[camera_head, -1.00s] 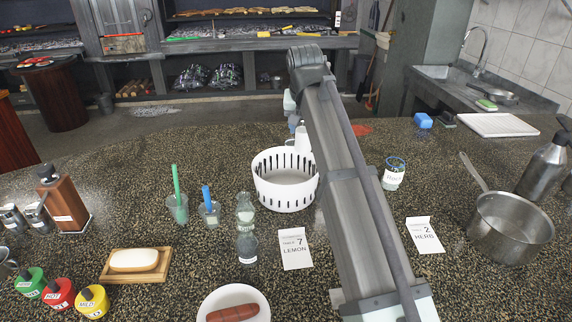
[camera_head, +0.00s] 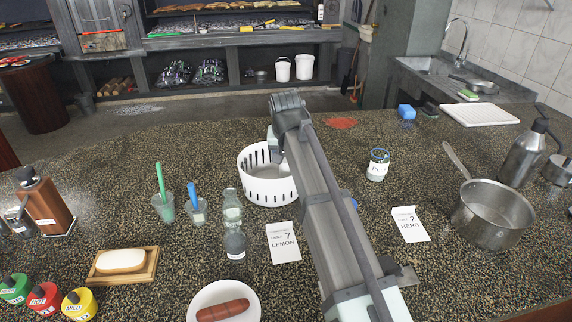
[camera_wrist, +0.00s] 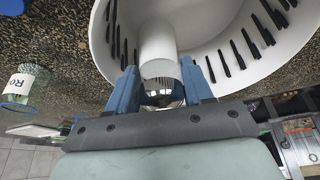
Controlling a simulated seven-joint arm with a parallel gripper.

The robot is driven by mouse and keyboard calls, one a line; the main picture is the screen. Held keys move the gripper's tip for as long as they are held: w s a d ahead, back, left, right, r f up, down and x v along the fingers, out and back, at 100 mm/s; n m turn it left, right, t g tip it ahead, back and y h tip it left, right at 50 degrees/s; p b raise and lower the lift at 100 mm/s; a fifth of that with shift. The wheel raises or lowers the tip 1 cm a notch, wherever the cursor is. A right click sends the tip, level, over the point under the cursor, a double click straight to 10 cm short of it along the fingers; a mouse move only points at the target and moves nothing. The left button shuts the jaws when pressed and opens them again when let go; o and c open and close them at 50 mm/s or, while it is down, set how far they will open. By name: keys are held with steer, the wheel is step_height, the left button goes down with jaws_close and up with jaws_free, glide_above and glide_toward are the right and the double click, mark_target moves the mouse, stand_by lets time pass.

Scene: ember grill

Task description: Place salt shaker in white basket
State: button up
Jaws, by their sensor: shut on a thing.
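The white basket (camera_head: 262,190) is a round, slotted tub standing on the dark speckled counter, left of my arm. In the wrist view its wall (camera_wrist: 225,72) fills the upper part. My gripper (camera_wrist: 159,72), with blue fingers, is shut on the salt shaker (camera_wrist: 158,42), a white cylinder with a shiny metal end. The shaker lies within the basket's outline in the wrist view. I cannot tell whether it touches the basket floor. In the head view my arm hides the gripper and most of the shaker.
A labelled glass jar (camera_head: 377,165) stands right of the basket. Cups with green and blue brushes (camera_head: 197,210) and a clear bottle (camera_head: 233,225) stand to its left. Table cards (camera_head: 283,242) lie in front. A steel pot (camera_head: 492,215) is far right.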

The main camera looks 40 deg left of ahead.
mark_target(286, 164)
steer(key=shift+f, duration=1.65)
steer(key=shift+f, duration=0.1)
steer(key=o, duration=0.9)
steer(key=shift+o, duration=0.2)
steer(key=v, duration=1.2)
